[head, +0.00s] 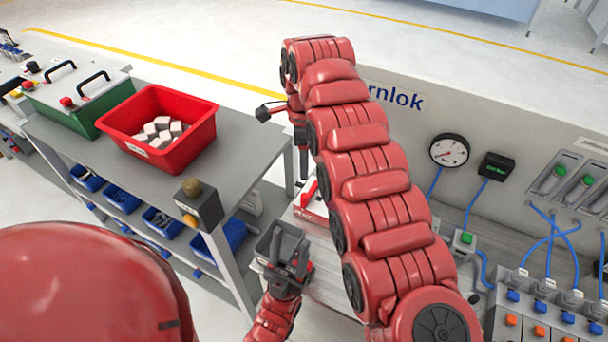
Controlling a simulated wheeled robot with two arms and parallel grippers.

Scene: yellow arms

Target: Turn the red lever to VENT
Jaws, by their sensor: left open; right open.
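A red lever-like handle (309,193) shows beside my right arm, on a low white and red unit (312,213). My red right arm covers much of this unit, and I cannot read any VENT marking. My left gripper (283,243) is open, below and slightly left of the handle in the head view. I cannot tell whether it touches anything. My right gripper (285,122) is open, above and left of the handle in the picture, partly hidden by its own arm. Neither gripper appears to hold the handle.
A grey bench at left carries a red bin (158,128) of pale blocks, a green case (80,98) and a button box (199,205). At right are a round gauge (449,151), a dark display (496,166), blue hoses and a valve block (545,315).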

